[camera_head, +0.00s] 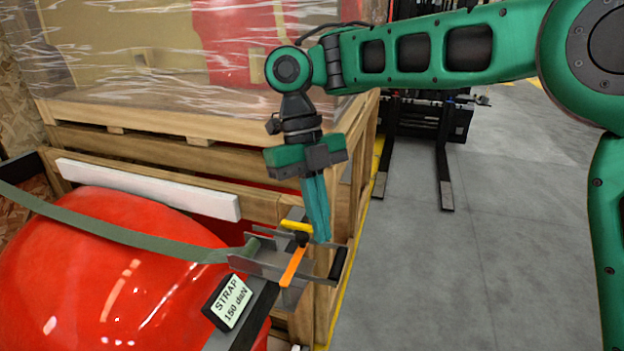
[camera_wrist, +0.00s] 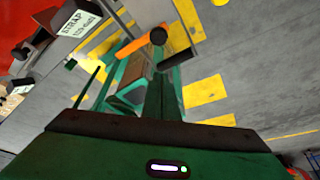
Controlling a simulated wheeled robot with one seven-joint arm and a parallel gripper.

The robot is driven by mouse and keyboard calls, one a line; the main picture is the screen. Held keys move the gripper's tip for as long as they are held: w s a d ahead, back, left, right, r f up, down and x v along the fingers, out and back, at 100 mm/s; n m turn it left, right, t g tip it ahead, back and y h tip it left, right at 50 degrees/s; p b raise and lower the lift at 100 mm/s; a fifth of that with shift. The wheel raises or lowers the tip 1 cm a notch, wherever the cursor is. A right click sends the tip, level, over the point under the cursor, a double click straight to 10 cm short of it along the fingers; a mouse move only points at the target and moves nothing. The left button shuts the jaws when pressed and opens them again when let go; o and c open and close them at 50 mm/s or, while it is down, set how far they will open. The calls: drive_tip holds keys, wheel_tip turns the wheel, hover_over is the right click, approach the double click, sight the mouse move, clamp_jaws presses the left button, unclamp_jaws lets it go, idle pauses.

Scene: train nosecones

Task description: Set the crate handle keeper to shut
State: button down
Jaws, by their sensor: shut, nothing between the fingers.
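A grey metal strap ratchet (camera_head: 262,268) sits at the crate's near right corner, with a black handle grip (camera_head: 338,262) at its right end. A narrow orange lever (camera_head: 292,266) slants across it, and a yellow piece (camera_head: 297,226) lies behind the lever. I cannot tell which of these is the keeper, or whether it is set shut. My gripper (camera_head: 320,238) is shut and empty, pointing down, its teal fingertips just right of the yellow piece. Contact is unclear.
A green strap (camera_head: 120,235) runs over a red nosecone (camera_head: 95,275) to the ratchet, beside a strap label (camera_head: 230,302). A wooden crate (camera_head: 150,150) with film-wrapped goods stands behind. Forklift forks (camera_head: 443,175) stand at the back; grey floor (camera_head: 450,270) is clear at right.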

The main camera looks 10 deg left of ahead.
drive_tip(key=shift+a+v, duration=0.2)
drive_tip(key=shift+v, duration=3.3)
drive_tip(key=w+d+f+m+y, duration=0.1)
drive_tip(key=d+f+m, duration=0.1)
drive_tip(key=d+m, duration=1.15)
drive_tip(key=d+f+m+y, duration=0.1)
drive_tip(key=d+f+m, duration=0.1)
drive_tip(key=d+m, duration=1.2)
drive_tip(key=s+d+f+m+t, duration=0.1)
drive_tip(key=s+d+f+m, duration=0.2)
drive_tip(key=s+d+m, duration=0.3)
drive_tip(key=s+d+f+m+t, duration=0.1)
drive_tip(key=s+d+f+m, duration=0.3)
drive_tip(key=d+m, duration=0.6)
drive_tip(key=s+d+f+m+y, duration=0.1)
drive_tip(key=s+d+f+m, duration=0.2)
drive_tip(key=s+d+m, duration=0.4)
drive_tip(key=shift+s+d+f+m+t, duration=0.25)
drive_tip(key=shift+s+d+m+t, duration=0.15)
drive_tip(key=shift+d, duration=0.75)
drive_tip(key=shift+w, duration=0.15)
drive_tip(key=shift+w+f, duration=0.25)
drive_tip(key=shift+w, duration=0.25)
